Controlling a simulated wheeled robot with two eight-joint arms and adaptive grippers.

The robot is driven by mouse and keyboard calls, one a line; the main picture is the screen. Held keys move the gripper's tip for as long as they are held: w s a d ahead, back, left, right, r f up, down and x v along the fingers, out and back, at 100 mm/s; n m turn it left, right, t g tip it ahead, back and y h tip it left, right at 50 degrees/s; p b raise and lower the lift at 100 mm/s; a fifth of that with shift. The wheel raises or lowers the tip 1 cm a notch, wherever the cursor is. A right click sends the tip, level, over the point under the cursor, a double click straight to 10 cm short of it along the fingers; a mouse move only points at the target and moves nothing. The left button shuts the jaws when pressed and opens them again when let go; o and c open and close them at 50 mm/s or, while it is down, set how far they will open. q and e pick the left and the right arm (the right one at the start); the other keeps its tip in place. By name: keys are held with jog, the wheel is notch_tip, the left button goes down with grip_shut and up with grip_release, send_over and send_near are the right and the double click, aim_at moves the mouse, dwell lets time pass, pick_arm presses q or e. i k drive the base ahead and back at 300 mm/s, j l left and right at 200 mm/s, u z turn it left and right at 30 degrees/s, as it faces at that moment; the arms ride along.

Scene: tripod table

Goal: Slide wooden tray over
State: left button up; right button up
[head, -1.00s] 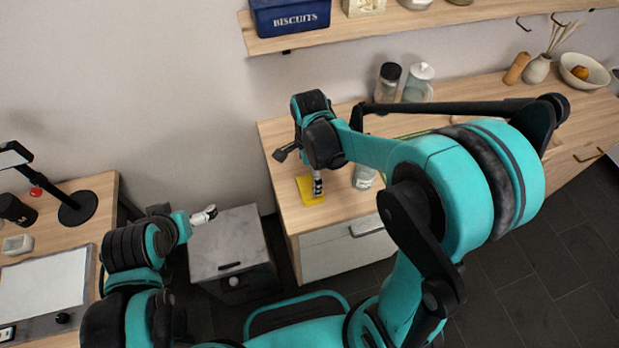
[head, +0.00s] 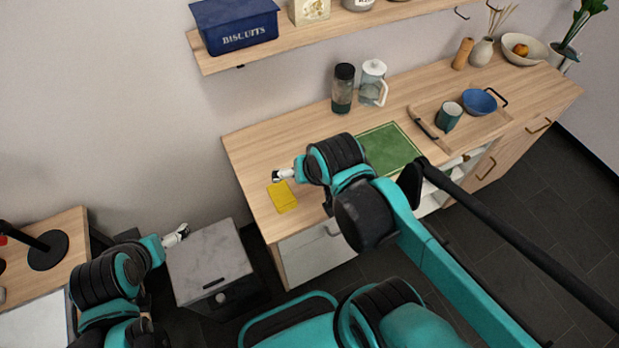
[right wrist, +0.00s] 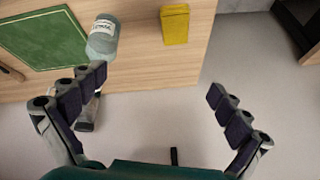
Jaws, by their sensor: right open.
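The wooden tray (head: 471,131) lies on the right part of the wooden counter (head: 253,143) in the head view. It has dark handles and holds a dark green mug (head: 449,117) and a blue bowl (head: 480,101). My right gripper (head: 281,175) is over the counter's left end, beside a yellow sponge (head: 283,197) and well away from the tray. In the right wrist view my right gripper (right wrist: 160,105) is open with nothing between its fingers. My left gripper (head: 177,236) is at the far left, by a grey-topped cabinet; its jaws are too small to judge.
A green board (head: 388,149) lies left of the tray. A dark-lidded jar (head: 342,88) and a glass pitcher (head: 373,83) stand behind it. A clear bottle (right wrist: 103,38) shows in the right wrist view. A shelf (head: 314,34) hangs above.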

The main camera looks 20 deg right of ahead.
aim_at(469, 130)
jog(key=k+l+z, duration=0.1)
jog(key=z, duration=1.85)
jog(key=i+l+u, duration=0.15)
jog(key=u, duration=0.2)
jog(key=i+l+u, duration=0.1)
jog(key=l+u, duration=0.25)
jog(key=i+l+u, duration=0.1)
jog(key=u, duration=0.25)
jog(key=i+l+u, duration=0.1)
jog(key=l, duration=0.55)
jog(key=i+l, duration=0.2)
jog(key=l, duration=0.5)
jog(key=i+l+u, duration=0.15)
jog(key=l, duration=0.55)
jog(key=i+l+u, duration=0.1)
jog(key=l, duration=0.6)
jog(key=l+u, duration=0.1)
jog(key=l, duration=0.55)
jog(key=i+l, duration=0.05)
